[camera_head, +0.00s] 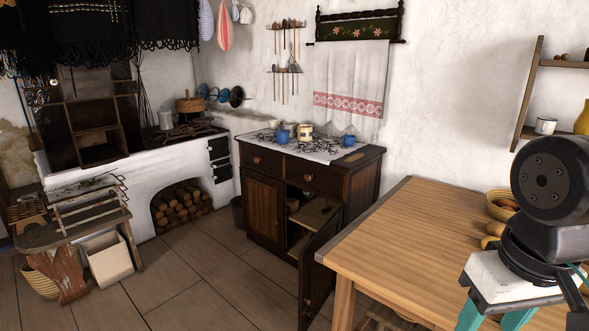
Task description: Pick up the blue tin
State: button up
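Two small blue vessels stand on the dark wooden cabinet (345,181) against the back wall. One blue vessel (283,136) is at the left of the top, and a smaller blue one (348,141) is at the right. I cannot tell from here which is the blue tin. A cream-coloured tin or mug (305,132) stands between them. My gripper (494,321) is at the lower right, over the light wooden table and far from the cabinet. Its teal fingers are apart, with table showing between them. Their tips are cut off by the frame edge.
The wooden table (400,240) fills the right foreground, with a basket (502,205) at its right. The cabinet door (320,262) hangs open towards the table. A bench (85,210) and a white box (107,257) stand left.

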aim_at(282, 139)
jog(key=u, duration=0.25)
jog(key=k, duration=0.45)
jog(key=u, duration=1.3)
jog(key=i, duration=3.75)
jog(key=z, duration=0.45)
jog(key=i, duration=1.15)
jog(key=z, duration=1.7)
jog(key=i, duration=1.05)
jog(key=z, duration=0.95)
jog(key=i, duration=0.55)
jog(key=u, duration=0.05)
